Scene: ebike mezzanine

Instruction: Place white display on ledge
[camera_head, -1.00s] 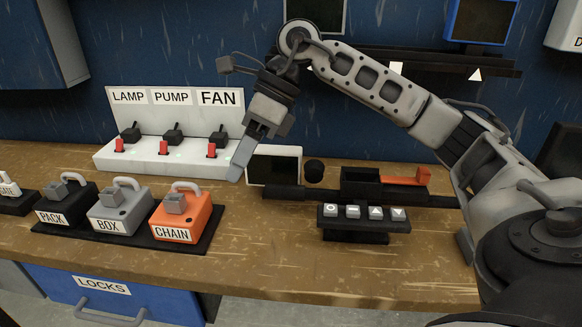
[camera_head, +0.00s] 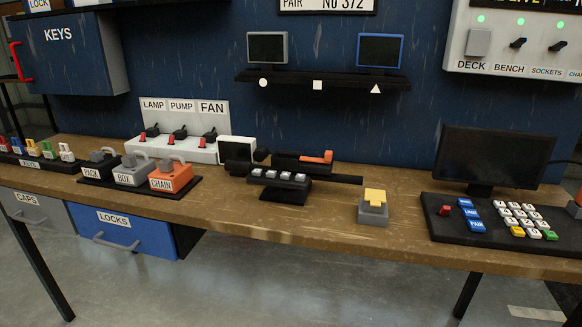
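The white display (camera_head: 251,149), a dark screen in a white frame, stands on the workbench just right of the lamp, pump and fan switch panel. A black device partly covers its lower part. The ledge (camera_head: 330,81) is a black wall shelf above, marked with a white circle, square and triangle. A grey-framed display (camera_head: 267,47) stands on it above the circle, and a blue-framed display (camera_head: 380,50) above the triangle. The space above the square is bare. Neither of my grippers is in view.
The switch panel (camera_head: 185,115) and the padlocks on a black tray (camera_head: 190,190) are left of the white display. A black device with buttons (camera_head: 281,178) is close in front. A yellow-topped grey block (camera_head: 373,208), monitor (camera_head: 494,157) and keypad (camera_head: 500,222) are to the right.

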